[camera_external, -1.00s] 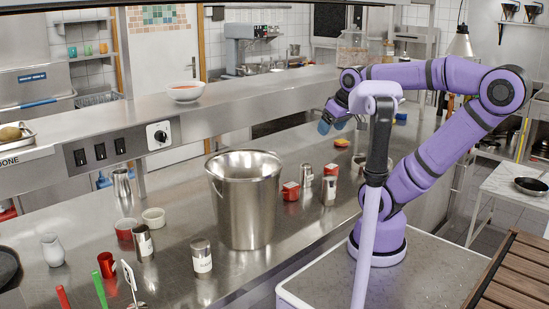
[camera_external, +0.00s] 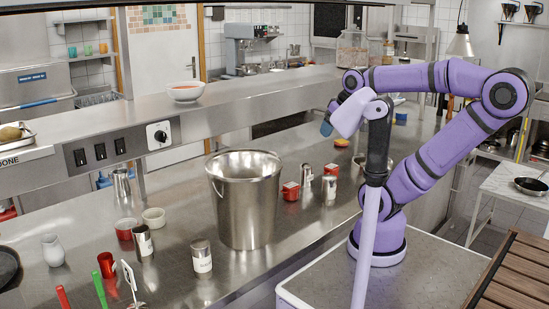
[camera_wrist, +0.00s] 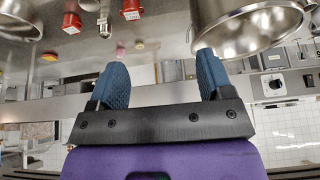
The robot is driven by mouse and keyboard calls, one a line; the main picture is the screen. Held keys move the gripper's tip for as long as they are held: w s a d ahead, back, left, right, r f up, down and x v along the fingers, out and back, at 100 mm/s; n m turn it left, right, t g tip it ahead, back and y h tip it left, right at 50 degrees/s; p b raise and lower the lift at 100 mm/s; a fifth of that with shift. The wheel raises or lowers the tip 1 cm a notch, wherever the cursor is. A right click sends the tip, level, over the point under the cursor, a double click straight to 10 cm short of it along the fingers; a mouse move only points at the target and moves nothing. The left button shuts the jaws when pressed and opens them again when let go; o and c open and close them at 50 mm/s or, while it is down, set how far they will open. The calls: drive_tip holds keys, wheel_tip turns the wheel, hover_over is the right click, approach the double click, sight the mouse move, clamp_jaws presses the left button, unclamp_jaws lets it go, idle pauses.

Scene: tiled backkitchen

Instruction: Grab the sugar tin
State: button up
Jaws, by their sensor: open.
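Several metal tins with pale labels stand on the steel counter (camera_external: 300,222): one in front of the bucket (camera_external: 201,257), one further left (camera_external: 143,242), and one right of the bucket (camera_external: 329,189). The label words are too small to read, so I cannot tell which is the sugar tin. My gripper (camera_external: 327,128) is raised above the far right part of the counter, apart from all tins. In the wrist view my gripper (camera_wrist: 161,65) has its two blue fingers spread, with nothing held between them.
A tall steel bucket (camera_external: 245,205) stands mid-counter; it also shows in the wrist view (camera_wrist: 250,30). Red containers (camera_external: 291,191) and a small shaker (camera_external: 307,174) stand right of it. A raised shelf (camera_external: 245,102) runs behind.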

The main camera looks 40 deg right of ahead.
drive_tip(key=o, duration=0.4)
drive_tip(key=shift+c, duration=0.2)
drive_tip(key=shift+r, duration=0.15)
